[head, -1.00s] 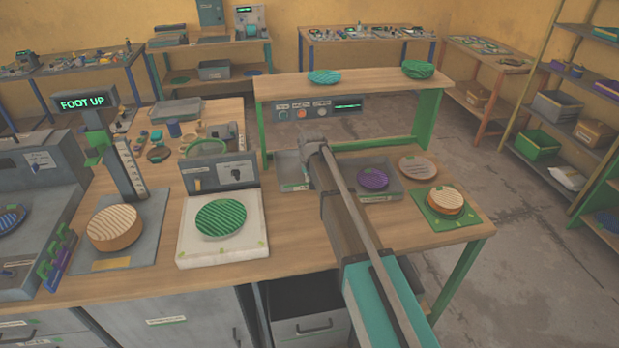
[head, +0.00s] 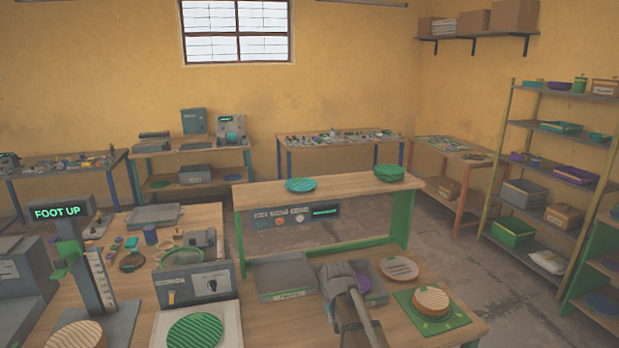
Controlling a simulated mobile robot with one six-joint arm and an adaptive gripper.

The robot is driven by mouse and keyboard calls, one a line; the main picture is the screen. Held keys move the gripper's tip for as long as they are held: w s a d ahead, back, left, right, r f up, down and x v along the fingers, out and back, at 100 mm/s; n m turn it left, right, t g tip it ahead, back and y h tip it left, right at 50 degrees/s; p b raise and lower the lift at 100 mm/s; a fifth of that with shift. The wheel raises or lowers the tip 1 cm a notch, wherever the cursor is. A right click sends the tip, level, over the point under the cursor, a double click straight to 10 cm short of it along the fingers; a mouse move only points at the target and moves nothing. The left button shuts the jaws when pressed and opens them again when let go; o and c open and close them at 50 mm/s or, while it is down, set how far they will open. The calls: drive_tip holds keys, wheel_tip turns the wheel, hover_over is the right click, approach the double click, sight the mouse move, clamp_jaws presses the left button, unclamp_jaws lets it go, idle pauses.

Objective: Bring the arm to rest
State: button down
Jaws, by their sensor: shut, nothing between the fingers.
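My gripper (head: 340,275) is at the right part of the workbench (head: 250,325), seen from behind at the end of my arm. It is shut and empty, and its fingertips are mostly hidden. It appears in front of a grey tray with a purple ribbed disc (head: 373,288), covering part of both. I cannot tell its height above the bench.
A pale disc (head: 399,268) and a tan disc (head: 432,300) on a green mat (head: 457,318) lie right. A raised shelf (head: 343,194) stands behind. A green ribbed disc (head: 195,331) is left; the sign (head: 58,212) reads FOOT UP.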

drive_tip(key=s+d+g, duration=0.1)
drive_tip(key=s+d, duration=0.4)
drive_tip(key=s, duration=0.3)
drive_tip(key=s+d+m, duration=0.1)
drive_tip(key=s+d, duration=0.4)
drive_tip(key=s, duration=0.4)
drive_tip(key=shift+s+d+g, duration=0.15)
drive_tip(key=shift+s+g, duration=0.05)
drive_tip(key=shift+g, duration=0.2)
